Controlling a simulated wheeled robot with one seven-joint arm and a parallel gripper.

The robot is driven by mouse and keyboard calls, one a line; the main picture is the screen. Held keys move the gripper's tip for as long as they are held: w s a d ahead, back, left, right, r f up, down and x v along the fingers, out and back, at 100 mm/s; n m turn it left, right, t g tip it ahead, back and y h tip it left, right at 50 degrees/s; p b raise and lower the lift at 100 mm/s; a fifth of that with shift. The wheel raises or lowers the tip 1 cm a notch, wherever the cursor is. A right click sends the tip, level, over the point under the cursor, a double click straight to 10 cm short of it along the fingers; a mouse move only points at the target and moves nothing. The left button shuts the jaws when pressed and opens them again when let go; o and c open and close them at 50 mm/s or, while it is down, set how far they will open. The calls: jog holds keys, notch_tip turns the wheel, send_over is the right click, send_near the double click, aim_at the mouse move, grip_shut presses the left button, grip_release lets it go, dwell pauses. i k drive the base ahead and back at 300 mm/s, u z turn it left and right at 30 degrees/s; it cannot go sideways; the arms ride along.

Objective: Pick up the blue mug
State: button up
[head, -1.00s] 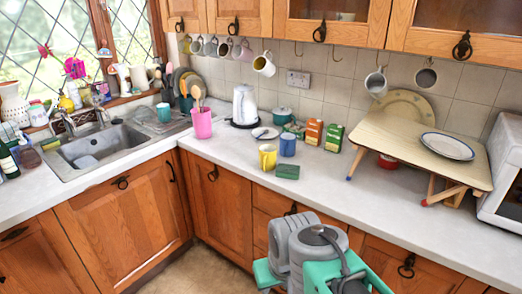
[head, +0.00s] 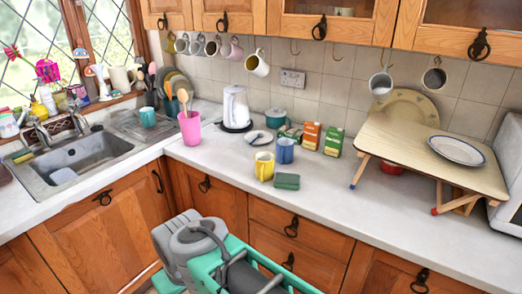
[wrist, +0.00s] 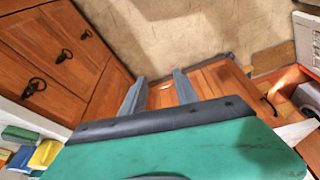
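The blue mug (head: 285,151) stands upright on the white counter in the head view, behind the green sponge (head: 286,181) and just right of the yellow mug (head: 264,166). In the wrist view a blue shape, seemingly the mug (wrist: 20,157), shows at the lower left edge, partly cut off, beside the yellow mug (wrist: 45,153). My gripper (wrist: 159,75) has its two grey fingers apart with nothing between them. It points toward the floor and lower cabinets, away from the mug. In the head view only my arm shows in front of the counter; my fingers are hidden.
A pink utensil cup (head: 190,128), white kettle (head: 236,108) and orange carton (head: 312,135) stand around the mugs. A small folding table (head: 400,150) with a plate (head: 456,149) is at the right. Mugs hang above. The counter's front strip (head: 340,205) is clear.

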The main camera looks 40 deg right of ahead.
aim_at(284, 153)
jog(key=z, duration=0.55)
jog(key=i, duration=1.05)
jog(key=z, duration=0.25)
